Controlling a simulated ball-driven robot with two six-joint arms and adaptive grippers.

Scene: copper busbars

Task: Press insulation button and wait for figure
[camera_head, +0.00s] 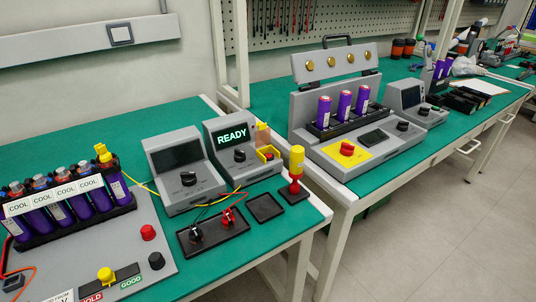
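A grey tester (245,165) stands near the right end of the left bench. Its screen (233,135) reads "READY" in green. Its front has a black knob (240,155) and a yellow-framed part (268,153) that could be a guarded button; no label is readable on it. A second grey tester (187,190) stands beside it on the left, with a dark screen (180,157) and a black knob (188,178). No numeric figure is readable on either screen. I cannot tell which control is the insulation button. Neither gripper is in view.
Purple cells marked "COOL" (62,190) stand in a rack at left; a yellow lead runs from their yellow clip (103,153). A black tray (212,235) holds red and black clips. A yellow-topped red probe (296,165) stands at the bench edge. The right bench holds a red-button fixture (347,148).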

